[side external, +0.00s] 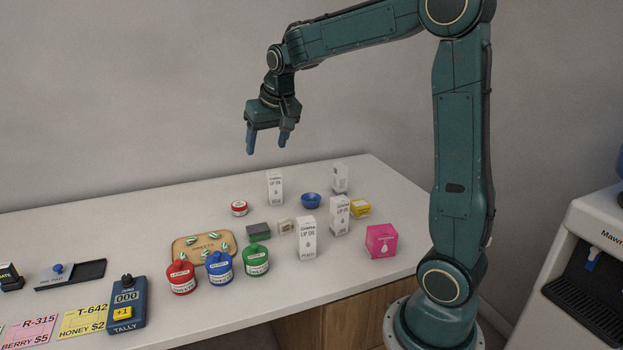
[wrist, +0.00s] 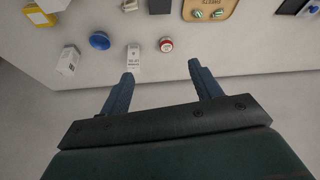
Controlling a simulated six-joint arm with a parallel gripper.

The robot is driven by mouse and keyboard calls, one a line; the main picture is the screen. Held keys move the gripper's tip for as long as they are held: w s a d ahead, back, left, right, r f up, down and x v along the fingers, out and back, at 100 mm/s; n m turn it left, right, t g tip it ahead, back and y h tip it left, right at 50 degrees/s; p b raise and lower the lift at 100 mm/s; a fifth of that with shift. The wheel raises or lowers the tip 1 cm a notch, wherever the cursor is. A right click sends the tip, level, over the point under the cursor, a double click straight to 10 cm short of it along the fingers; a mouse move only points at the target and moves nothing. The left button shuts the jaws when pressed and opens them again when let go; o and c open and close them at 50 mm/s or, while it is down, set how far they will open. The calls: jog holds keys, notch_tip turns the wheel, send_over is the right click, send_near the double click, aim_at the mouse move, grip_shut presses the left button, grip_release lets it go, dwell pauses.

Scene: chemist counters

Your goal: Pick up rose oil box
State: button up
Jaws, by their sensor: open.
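Several white lip oil boxes stand upright on the counter: one at the back (side external: 275,188), one at the front (side external: 307,240), one to the right (side external: 340,215) and a white box at the back right (side external: 340,178). Their small flavor words are too small to read surely, so I cannot tell which is rose. My gripper (side external: 266,146) is open and empty, high above the back of the counter. In the wrist view, my gripper (wrist: 161,72) has the back lip oil box (wrist: 133,57) just beyond its left fingertip, apart from it.
Near the back box are a red-lidded jar (side external: 239,208) and a blue bowl (side external: 311,200). A pink box (side external: 381,241) and yellow box (side external: 360,209) stand right. Red, blue and green jars (side external: 219,267) and a wooden tray (side external: 177,251) are in front. The back-left counter is clear.

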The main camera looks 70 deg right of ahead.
jog(key=w+d+f+m, duration=0.2)
jog(key=w+d+f, duration=0.3)
jog(key=d, duration=0.4)
jog(key=m+g+h, duration=0.1)
jog(key=m, duration=0.1)
send_near(274, 175)
jog(key=shift+x, duration=4.85)
jog(key=shift+x, duration=2.6)
jog(key=shift+d, duration=0.2)
jog(key=shift+r, duration=0.1)
jog(key=c, duration=1)
jog(key=shift+c, duration=0.2)
